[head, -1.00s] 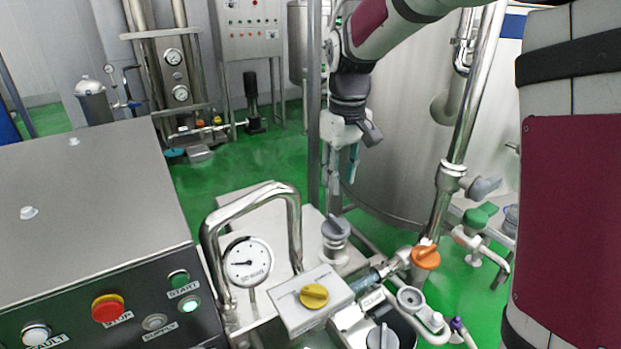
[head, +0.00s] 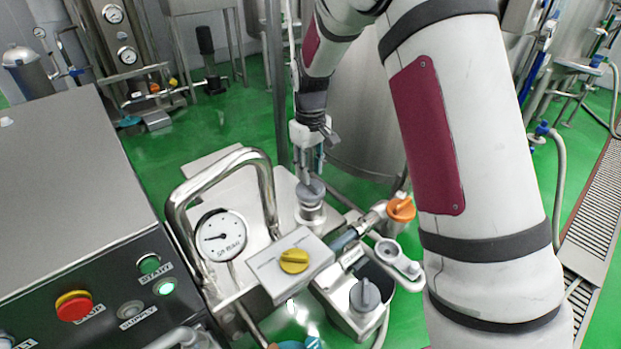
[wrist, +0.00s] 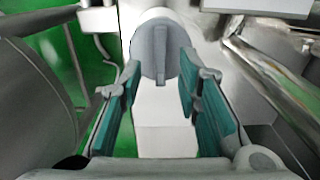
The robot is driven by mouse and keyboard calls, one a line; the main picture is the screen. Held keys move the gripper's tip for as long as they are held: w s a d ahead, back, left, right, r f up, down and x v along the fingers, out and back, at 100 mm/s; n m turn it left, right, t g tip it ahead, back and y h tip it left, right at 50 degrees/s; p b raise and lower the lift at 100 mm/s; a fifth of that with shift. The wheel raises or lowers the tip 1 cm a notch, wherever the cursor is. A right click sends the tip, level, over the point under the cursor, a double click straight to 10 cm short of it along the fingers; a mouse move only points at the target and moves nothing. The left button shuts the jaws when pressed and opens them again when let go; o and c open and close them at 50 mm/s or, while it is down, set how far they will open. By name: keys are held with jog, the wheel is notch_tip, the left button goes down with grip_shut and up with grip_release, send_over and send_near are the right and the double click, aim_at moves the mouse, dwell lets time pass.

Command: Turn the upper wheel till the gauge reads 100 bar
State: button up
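A grey round knob with a raised bar, which I take for the upper wheel (head: 311,191), stands on a metal stem behind the gauge. The round white gauge (head: 221,235) is in front of it to the left. Its needle points left; the scale is too small to read. My gripper (head: 312,175) points down at the grey knob from above. In the wrist view the knob (wrist: 155,55) is between the tips of the two teal-padded fingers (wrist: 160,78), with gaps visible beside it. The gripper is open; I cannot tell whether a fingertip touches the knob.
A bent metal pipe (head: 178,205) arches around the gauge. A grey box with a yellow knob (head: 294,261), an orange handle (head: 401,208) and a lower grey knob (head: 365,295) are close by. A control panel with a red button (head: 74,306) is at the left.

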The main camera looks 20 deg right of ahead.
aim_at(310, 188)
jog(key=shift+f, duration=1.85)
grip_shut()
